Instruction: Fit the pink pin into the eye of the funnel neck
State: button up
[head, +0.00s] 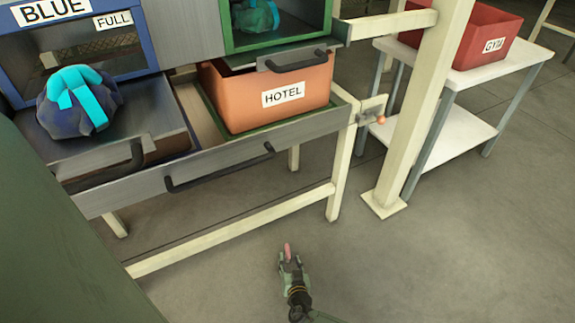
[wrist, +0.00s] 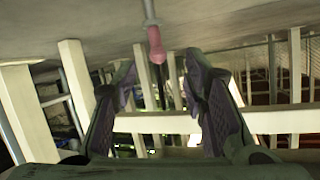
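The pink pin (wrist: 155,45) shows in the wrist view at the lower end of a thin grey rod, with a thin dark line below it. In the head view, a pink piece (head: 288,250) shows at the tip of my gripper (head: 291,264), over the floor. In the wrist view, my gripper (wrist: 159,75) has its fingers spread, with a clear gap on both sides of the pin. I see no finger touching the pin. I cannot make out the funnel neck or its eye in either view.
A drawer frame holds an orange HOTEL bin (head: 265,95) and a dark bag with a cyan tie (head: 80,100). An orange knob (head: 381,120) sits on a bracket beside a cream post (head: 425,85). A white side table (head: 470,70) bears a red bin (head: 480,35). Floor right of my gripper is clear.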

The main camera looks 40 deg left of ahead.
aim_at(289, 257)
jog(key=x, duration=0.4)
jog(key=shift+w+f+b, duration=0.15)
jog(key=shift+f+b, duration=0.15)
jog(key=shift+b, duration=0.1)
jog(key=shift+w+a+f, duration=0.15)
jog(key=shift+w+a, duration=0.25)
jog(key=shift+a, duration=0.05)
grip_shut()
